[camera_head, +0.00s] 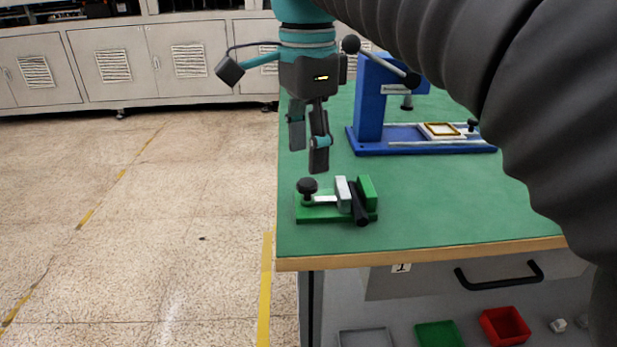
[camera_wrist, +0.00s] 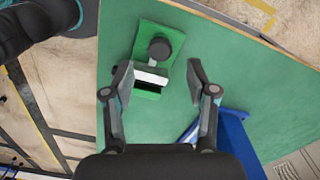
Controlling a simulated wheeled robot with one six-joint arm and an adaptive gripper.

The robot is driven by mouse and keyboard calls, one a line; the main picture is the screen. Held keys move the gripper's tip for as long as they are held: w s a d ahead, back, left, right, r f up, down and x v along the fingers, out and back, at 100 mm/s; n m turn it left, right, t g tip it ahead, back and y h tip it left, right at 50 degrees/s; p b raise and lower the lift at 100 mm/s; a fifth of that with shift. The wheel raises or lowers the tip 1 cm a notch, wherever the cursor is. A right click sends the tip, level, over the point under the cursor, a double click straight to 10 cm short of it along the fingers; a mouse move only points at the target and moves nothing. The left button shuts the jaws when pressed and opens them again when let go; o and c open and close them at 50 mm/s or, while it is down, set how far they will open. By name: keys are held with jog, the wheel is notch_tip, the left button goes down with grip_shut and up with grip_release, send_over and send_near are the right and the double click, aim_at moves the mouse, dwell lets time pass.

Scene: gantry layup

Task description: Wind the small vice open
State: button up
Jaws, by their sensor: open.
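The small vice (camera_head: 325,213) sits on the green bench top near its left front corner. It has a green base, a black knob (camera_head: 307,187) on its left end, a pale sliding jaw (camera_head: 343,193) and a green fixed jaw (camera_head: 368,190). A black rod-like part (camera_head: 359,207) shows between the jaws; whether it is clamped I cannot tell. My gripper (camera_head: 308,153) is open and empty, pointing down above and behind the vice. In the wrist view, the knob (camera_wrist: 159,48) and pale jaw (camera_wrist: 150,77) appear between my spread fingers (camera_wrist: 158,74), with no visible contact.
A blue press-like fixture (camera_head: 370,105) with a framed pale block (camera_head: 441,131) stands farther back on the bench (camera_head: 430,205). A drawer handle (camera_head: 499,275) and a red bin (camera_head: 505,326) are below the front edge. Open floor (camera_head: 180,220) lies to the left.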

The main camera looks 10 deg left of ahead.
aim_at(308, 182)
jog(key=shift+f+b, duration=0.35)
jog(key=shift+f, duration=1.85)
grip_shut()
